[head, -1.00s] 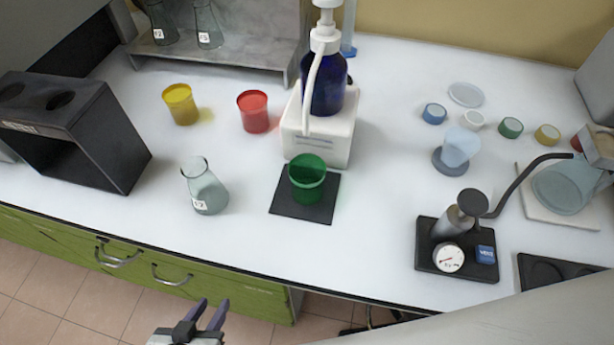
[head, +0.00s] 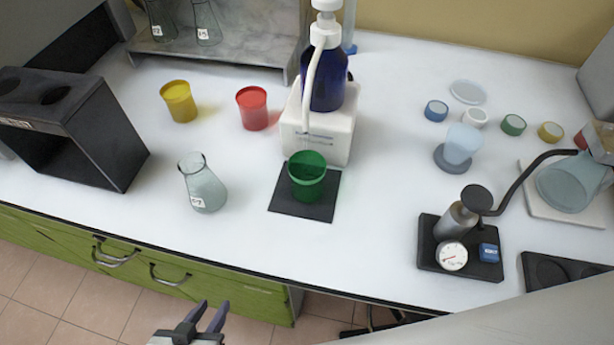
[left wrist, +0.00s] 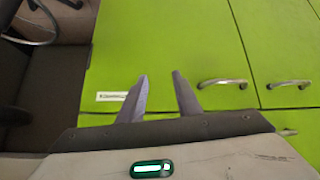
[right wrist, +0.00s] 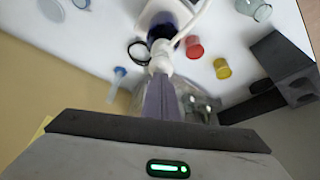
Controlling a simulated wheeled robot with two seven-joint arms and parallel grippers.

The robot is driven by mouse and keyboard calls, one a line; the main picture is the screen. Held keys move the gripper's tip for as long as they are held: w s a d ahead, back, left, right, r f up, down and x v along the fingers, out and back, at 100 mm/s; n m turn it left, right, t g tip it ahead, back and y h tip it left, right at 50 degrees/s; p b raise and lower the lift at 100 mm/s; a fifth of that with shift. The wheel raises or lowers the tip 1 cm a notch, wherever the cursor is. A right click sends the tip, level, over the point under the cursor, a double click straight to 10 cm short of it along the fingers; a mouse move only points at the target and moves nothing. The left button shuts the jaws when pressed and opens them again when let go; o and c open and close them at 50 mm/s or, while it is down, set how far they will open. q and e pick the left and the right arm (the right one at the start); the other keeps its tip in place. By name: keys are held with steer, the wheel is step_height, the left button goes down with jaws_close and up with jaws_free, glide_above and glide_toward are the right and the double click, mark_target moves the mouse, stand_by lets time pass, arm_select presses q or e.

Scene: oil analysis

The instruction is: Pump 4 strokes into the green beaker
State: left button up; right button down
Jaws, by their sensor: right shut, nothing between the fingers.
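The green beaker (head: 307,182) stands upright on a black square mat (head: 287,207) in front of the pump bottle. The dark blue pump bottle (head: 328,92) sits in a white stand (head: 322,148); its white spout tube hangs down behind the beaker. The top of the white pump head (head: 326,32) meets the upper edge of the head view. In the right wrist view my right gripper (right wrist: 160,82) is shut and empty, its tips close to the white pump head (right wrist: 160,52); contact is unclear. My left gripper (head: 213,310) is open and empty in front of the bench, facing green drawers in its wrist view (left wrist: 160,78).
A yellow beaker (head: 179,102) and a red beaker (head: 252,108) stand left of the stand. A conical flask (head: 203,187) and a black rack (head: 75,130) are further left. A gauge device (head: 460,240) stands at right. The front middle bench is clear.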

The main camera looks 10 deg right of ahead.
steer(key=shift+f, duration=0.55)
steer(key=shift+r+p, duration=1.6)
steer(key=shift+r, duration=0.05)
steer(key=shift+f, duration=0.2)
steer(key=shift+f+b, duration=0.95)
steer(key=shift+f, duration=0.5)
